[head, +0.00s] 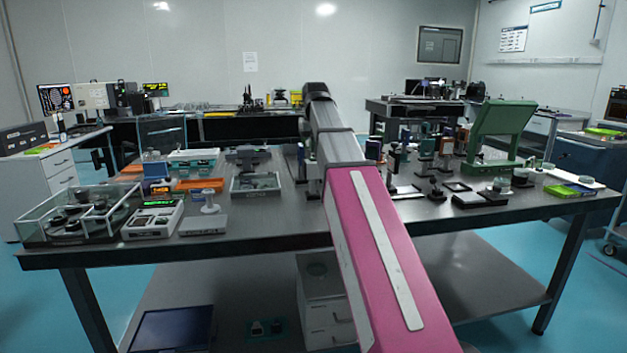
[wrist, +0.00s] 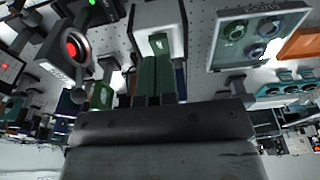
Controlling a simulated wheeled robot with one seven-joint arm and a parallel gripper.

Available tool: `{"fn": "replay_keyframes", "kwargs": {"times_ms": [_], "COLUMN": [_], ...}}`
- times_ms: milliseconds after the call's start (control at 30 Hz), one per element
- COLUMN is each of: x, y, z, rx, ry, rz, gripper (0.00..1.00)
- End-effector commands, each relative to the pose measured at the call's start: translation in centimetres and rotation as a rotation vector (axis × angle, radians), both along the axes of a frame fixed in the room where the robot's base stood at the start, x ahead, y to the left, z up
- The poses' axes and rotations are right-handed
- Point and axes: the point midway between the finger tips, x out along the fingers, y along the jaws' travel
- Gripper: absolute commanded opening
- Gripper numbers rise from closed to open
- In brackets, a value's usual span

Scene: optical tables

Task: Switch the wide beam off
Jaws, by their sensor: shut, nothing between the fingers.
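My gripper (wrist: 158,62) shows in the wrist view with its two dark green fingers side by side, shut and empty. The fingertips are over or against a pale box with a grey face (wrist: 170,20); a small light green-white part (wrist: 158,40) shows just past the tips. I cannot tell whether they touch it. Left of it a dark unit has a lit red round part (wrist: 72,48). A small green light (wrist: 92,3) glows at the top edge. No readable label marks the wide beam or its switch. In the head view my arm hides the gripper.
The dark optical table (head: 285,222) carries many instruments. A glass-walled tray (head: 35,222) stands at its left, a green tilted stand (head: 503,128) at its right. Posts and mounts (head: 425,145) crowd right of my arm. In the wrist view a glass-topped box (wrist: 222,50) is close on the right.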

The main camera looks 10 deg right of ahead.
Motion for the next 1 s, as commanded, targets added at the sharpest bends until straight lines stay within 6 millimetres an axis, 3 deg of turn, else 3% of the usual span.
{"fn": "replay_keyframes", "kwargs": {"times_ms": [1000], "x": [0.01], "y": [0.00], "z": [-0.78], "rx": [0.000], "ry": [0.000], "rz": [0.000], "gripper": [0.00]}}
